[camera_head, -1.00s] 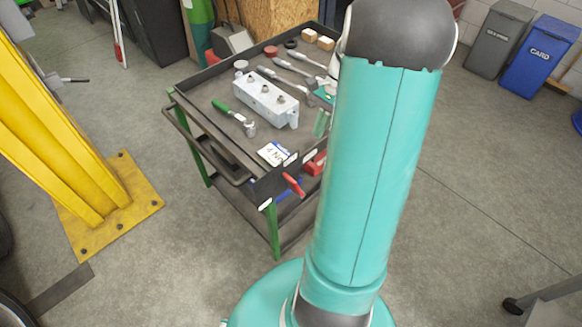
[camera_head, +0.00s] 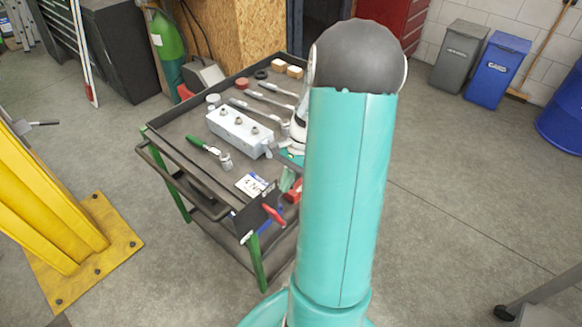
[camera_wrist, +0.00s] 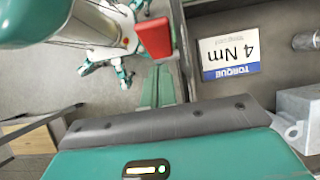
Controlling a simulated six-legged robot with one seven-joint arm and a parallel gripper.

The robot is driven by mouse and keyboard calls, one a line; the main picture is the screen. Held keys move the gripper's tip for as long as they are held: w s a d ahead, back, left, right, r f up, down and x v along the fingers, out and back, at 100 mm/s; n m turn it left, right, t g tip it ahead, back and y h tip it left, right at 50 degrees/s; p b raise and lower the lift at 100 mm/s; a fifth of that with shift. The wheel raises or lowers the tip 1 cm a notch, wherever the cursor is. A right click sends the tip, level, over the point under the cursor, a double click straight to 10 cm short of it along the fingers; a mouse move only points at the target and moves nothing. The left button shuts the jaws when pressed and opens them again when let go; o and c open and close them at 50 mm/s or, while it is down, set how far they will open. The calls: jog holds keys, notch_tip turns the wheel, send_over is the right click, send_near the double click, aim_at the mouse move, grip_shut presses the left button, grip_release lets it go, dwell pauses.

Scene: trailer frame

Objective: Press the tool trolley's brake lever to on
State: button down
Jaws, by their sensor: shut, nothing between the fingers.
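The tool trolley (camera_head: 165,140) stands left of my arm, with a dark top tray and green legs. Its red brake lever (camera_head: 273,215) sticks out at the near corner, by the 4 Nm torque card (camera_head: 252,184). The wrist view shows a red lever (camera_wrist: 154,38) beyond the tray edge, at top centre, with the card (camera_wrist: 230,55) to its right. My gripper (camera_head: 291,158) is mostly hidden behind my teal arm, over the trolley's right side. Its teal housing fills the bottom of the wrist view.
A grey-white metal block (camera_head: 240,130), a green-handled wrench (camera_head: 205,145) and other tools lie on the tray. A yellow post (camera_head: 50,220) stands to the left. Grey (camera_head: 458,55) and blue (camera_head: 497,70) bins stand at the back right.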

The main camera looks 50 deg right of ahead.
aim_at(273, 214)
jog(key=a+f, duration=0.1)
jog(key=a, duration=0.2)
jog(key=a+f, duration=0.1)
jog(key=shift+s+a+f, duration=0.1)
jog(key=shift+a+f, duration=0.15)
jog(key=shift+f, duration=0.05)
